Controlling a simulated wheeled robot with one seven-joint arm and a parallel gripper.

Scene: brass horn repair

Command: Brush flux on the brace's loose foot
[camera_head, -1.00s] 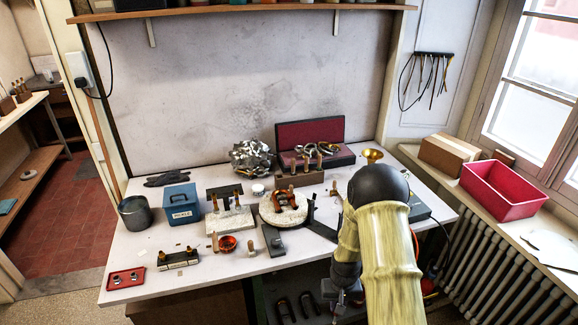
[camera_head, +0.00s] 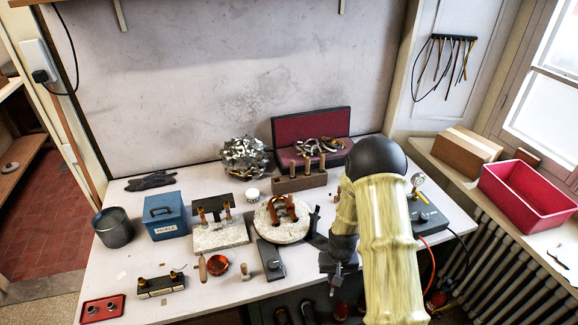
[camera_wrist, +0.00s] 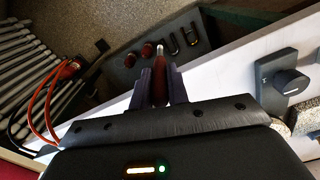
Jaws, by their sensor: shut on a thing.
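My gripper (camera_head: 338,283) hangs at the front edge of the bench. In the wrist view its two dark fingers (camera_wrist: 160,82) are shut on a slim tool with a reddish-brown handle (camera_wrist: 160,88) and a pale metal tip (camera_wrist: 160,50); I cannot tell if it is a brush. A copper-coloured bowl (camera_head: 218,264) stands near the front, with a wooden-handled piece beside it. Brown and brassy parts (camera_head: 289,207) rest on a round pale board (camera_head: 267,231). More brassy pieces stand at a pale block (camera_head: 220,238). I cannot make out the brace's loose foot.
A grey box with a dark knob (camera_head: 271,260) stands left of my gripper. A blue box (camera_head: 165,216), metal pot (camera_head: 114,229) and red tray (camera_head: 103,309) are at the left. A wooden tool block (camera_head: 300,183) stands behind. A shelf with handled tools (camera_wrist: 130,65) lies below the bench edge.

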